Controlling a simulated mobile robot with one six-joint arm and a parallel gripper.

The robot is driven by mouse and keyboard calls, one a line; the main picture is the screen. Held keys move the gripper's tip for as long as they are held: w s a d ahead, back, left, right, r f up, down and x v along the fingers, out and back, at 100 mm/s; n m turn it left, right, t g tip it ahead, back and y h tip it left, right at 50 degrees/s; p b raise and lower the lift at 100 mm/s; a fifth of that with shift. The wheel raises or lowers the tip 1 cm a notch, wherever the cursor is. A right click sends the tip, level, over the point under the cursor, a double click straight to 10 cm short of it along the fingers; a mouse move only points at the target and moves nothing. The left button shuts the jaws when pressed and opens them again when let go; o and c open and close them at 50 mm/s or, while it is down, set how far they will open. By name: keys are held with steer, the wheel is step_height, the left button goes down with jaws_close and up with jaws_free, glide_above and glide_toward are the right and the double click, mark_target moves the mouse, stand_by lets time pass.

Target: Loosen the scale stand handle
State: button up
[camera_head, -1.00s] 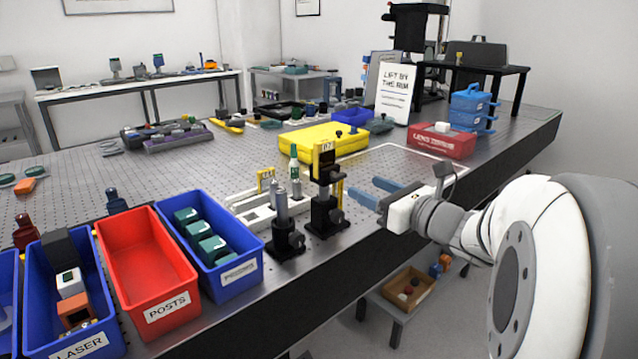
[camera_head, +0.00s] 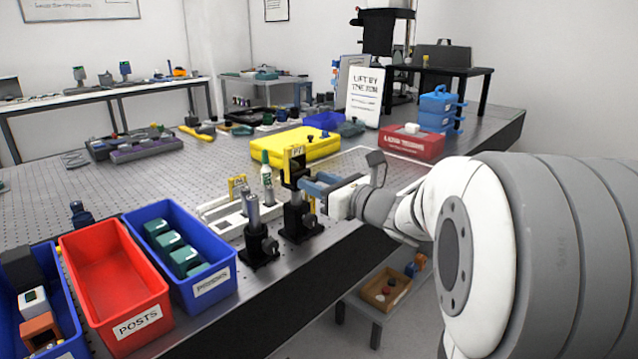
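The scale stand, which I take to be the black post stand with a yellow-framed top (camera_head: 294,160), stands near the table's front edge. A dark round knob (camera_head: 309,221) sticks out from the right side of its lower post holder; I cannot tell whether this is the handle. My gripper (camera_head: 308,186) has blue fingers and reaches in from the right. Its fingertips are at the stand's upper part, just below the yellow frame, above the knob. The fingers overlap in this view, so their gap and any contact are hidden.
A second post holder (camera_head: 259,240) stands close on the left, with a green-white bottle (camera_head: 267,178) behind. Blue (camera_head: 213,290) and red (camera_head: 140,325) bins line the front left. A yellow case (camera_head: 297,145) lies behind; the perforated tabletop at left is largely clear.

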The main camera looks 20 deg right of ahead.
steer(key=c, duration=0.6)
steer(key=shift+f+n+b, duration=0.2)
steer(key=shift+n+b, duration=0.1)
steer(key=shift+b, duration=0.3)
steer(key=n+b, duration=0.8)
steer(key=b, duration=0.3)
steer(key=n+b, duration=0.8)
steer(key=b, duration=0.4)
steer(key=shift+s+a+f+n, duration=0.1)
steer(key=shift+a+f+n, duration=0.1)
steer(key=shift+n, duration=0.1)
steer(key=shift+r+b, duration=0.15)
steer(key=shift+b, duration=0.2)
